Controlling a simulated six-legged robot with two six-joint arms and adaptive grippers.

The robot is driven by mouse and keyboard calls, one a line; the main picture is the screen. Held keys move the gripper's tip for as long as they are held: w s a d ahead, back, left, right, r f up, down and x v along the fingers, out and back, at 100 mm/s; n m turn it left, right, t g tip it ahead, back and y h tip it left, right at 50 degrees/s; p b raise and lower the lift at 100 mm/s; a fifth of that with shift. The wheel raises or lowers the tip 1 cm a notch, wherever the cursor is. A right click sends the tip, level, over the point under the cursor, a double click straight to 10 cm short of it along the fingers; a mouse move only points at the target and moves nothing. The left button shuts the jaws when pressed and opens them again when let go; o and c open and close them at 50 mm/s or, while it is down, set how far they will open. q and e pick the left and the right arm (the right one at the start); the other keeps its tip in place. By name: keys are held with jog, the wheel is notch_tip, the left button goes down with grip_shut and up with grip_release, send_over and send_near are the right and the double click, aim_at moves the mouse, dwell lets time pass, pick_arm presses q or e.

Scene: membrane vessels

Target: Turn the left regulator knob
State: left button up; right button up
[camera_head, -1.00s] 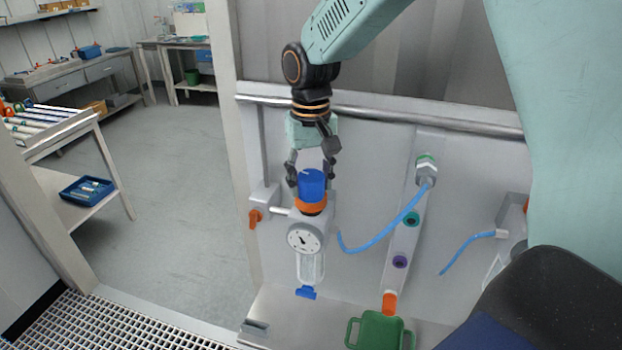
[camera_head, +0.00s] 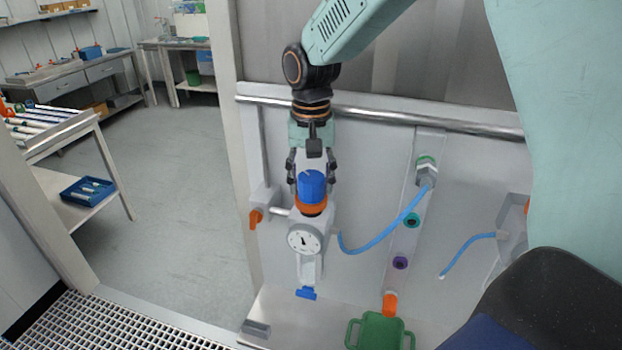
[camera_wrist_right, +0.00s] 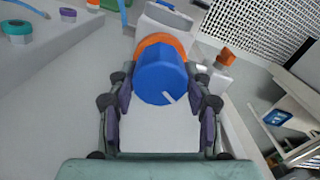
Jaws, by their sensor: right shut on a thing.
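The left regulator's blue knob (camera_head: 312,185) sits on top of an orange collar (camera_head: 311,209), above a round white gauge (camera_head: 304,239). My right gripper (camera_head: 312,178) reaches down from above and is shut on the knob, with a finger on each side. In the right wrist view the knob (camera_wrist_right: 162,78) lies between the fingers of the gripper (camera_wrist_right: 160,90); a white mark on it points toward the lower right. The orange collar shows behind it. My left gripper is not in view.
An orange valve handle (camera_head: 255,217) sticks out left of the regulator. A blue hose (camera_head: 372,245) hangs to the right, by a grey manifold with coloured ports. A metal rail (camera_head: 400,115) runs behind my right gripper.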

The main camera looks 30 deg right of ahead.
aim_at(311, 177)
jog(key=shift+s+f, duration=0.1)
jog(key=shift+s, duration=0.1)
jog(key=o, duration=1.1)
jog(key=shift+s+a+r, duration=0.1)
jog(key=shift+a+r, duration=0.05)
jog(key=shift+r, duration=0.05)
jog(key=shift+w+r, duration=0.25)
notch_tip(311, 177, up, 11)
jog(key=shift+r, duration=0.2)
